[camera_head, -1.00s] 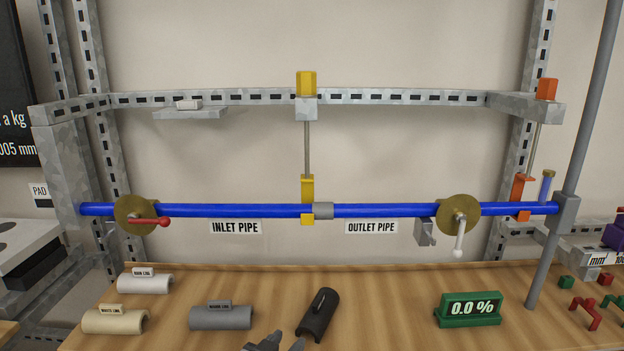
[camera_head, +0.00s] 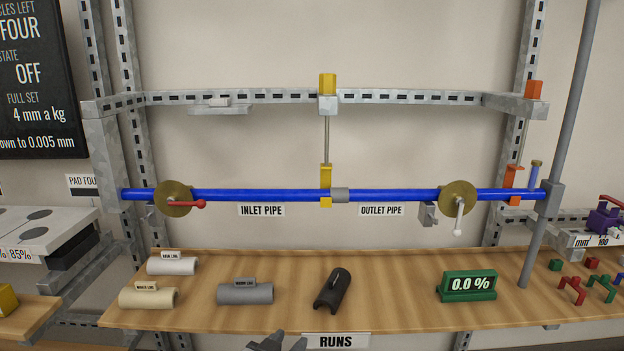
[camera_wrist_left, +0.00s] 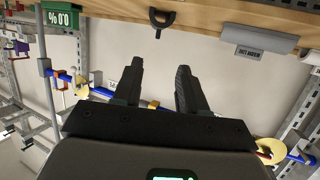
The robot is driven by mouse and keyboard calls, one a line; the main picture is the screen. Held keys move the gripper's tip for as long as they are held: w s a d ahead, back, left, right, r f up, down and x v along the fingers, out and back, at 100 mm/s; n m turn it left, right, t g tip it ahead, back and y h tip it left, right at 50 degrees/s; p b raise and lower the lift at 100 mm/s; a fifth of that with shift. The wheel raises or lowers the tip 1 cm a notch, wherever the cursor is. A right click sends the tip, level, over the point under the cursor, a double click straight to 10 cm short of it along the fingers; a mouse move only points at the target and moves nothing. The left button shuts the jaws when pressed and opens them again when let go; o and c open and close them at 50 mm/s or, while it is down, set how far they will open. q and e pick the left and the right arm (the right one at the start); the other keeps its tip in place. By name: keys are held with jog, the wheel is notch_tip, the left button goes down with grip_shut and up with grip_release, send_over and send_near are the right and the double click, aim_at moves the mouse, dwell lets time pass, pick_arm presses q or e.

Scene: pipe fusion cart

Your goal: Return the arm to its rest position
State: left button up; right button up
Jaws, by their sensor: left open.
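My left gripper (camera_head: 278,344) shows only as dark fingertips at the bottom edge of the head view, below the front of the wooden shelf. In the left wrist view its two dark fingers (camera_wrist_left: 160,85) stand apart with nothing between them. The rest of the left arm is hidden below the head view. My right gripper does not show in either view.
A wooden shelf (camera_head: 400,312) holds a black half-shell (camera_head: 332,292), grey, white and cream half-shells, and a green 0.0 % display (camera_head: 468,283). Behind it runs a blue pipe (camera_head: 260,195) with a yellow clamp (camera_head: 326,185). A grey pole (camera_head: 562,130) rises at right.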

pick_arm(q)
jog(key=s+a+f+n+g+y, duration=0.1)
jog(key=s+a+f+g, duration=0.2)
jog(key=f, duration=0.6)
jog(key=s+a+f+n+g+y, duration=0.1)
jog(key=s+a+f+g, duration=0.15)
jog(key=s+f, duration=0.4)
jog(key=s+a+f+n+g+y, duration=0.1)
jog(key=s+a+f+n+g, duration=0.15)
jog(key=f, duration=0.75)
jog(key=s+f+n+g+h, duration=0.1)
jog(key=s+f+g, duration=0.15)
jog(key=s, duration=0.55)
jog(key=s+f+g, duration=0.2)
jog(key=s+f, duration=0.2)
jog(key=s, duration=0.3)
notch_tip(320, 180, up, 13)
jog(key=s+n+p, duration=0.1)
jog(key=p, duration=1.2)
jog(key=shift+s+d, duration=0.25)
jog(key=shift+d, duration=0.2)
